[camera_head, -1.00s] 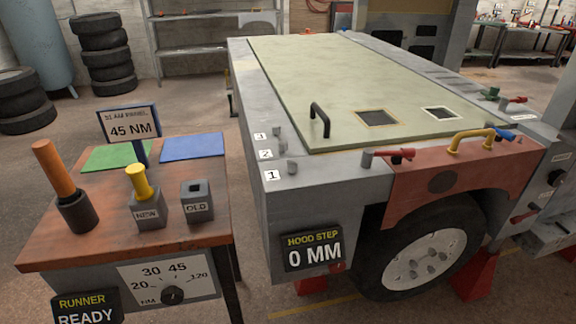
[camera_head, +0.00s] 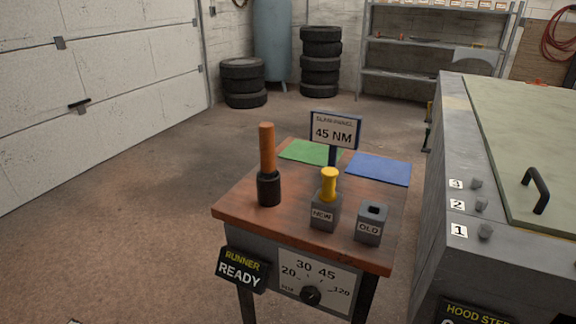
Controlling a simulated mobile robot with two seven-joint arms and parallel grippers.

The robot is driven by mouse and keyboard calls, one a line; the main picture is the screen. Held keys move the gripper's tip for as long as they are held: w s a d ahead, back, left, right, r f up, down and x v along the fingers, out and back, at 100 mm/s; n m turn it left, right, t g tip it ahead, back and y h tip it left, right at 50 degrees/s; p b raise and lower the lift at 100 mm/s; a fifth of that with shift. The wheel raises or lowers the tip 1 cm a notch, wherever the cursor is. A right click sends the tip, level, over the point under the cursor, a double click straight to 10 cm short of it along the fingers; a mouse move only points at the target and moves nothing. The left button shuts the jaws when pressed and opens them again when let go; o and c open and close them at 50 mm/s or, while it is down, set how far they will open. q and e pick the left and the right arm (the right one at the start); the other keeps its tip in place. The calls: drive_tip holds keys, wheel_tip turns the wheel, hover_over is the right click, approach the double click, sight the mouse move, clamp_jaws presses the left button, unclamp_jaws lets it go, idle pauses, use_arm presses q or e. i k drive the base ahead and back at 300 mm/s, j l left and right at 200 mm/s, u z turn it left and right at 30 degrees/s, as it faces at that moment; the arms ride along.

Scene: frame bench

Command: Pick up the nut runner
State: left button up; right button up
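The nut runner (camera_head: 268,165) has an orange handle and a black lower body. It stands upright at the left of the wooden bench top (camera_head: 247,207). A sign reading "RUNNER READY" (camera_head: 242,269) hangs at the bench's front left corner.
A NEW block (camera_head: 323,217) with a yellow piece (camera_head: 329,183) and an OLD block (camera_head: 369,224) stand right of the runner. A 45 NM sign (camera_head: 334,131), green mat (camera_head: 310,152) and blue mat (camera_head: 378,169) are behind. Floor at left is clear.

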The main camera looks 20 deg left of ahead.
sight(265, 130)
drive_tip(key=j+z, duration=0.25)
drive_tip(key=j, duration=1.15)
drive_tip(key=i+j+z, duration=0.1)
drive_tip(key=j, duration=0.3)
drive_tip(key=i+j+z, duration=0.1)
drive_tip(key=j, duration=0.3)
drive_tip(key=i, duration=0.05)
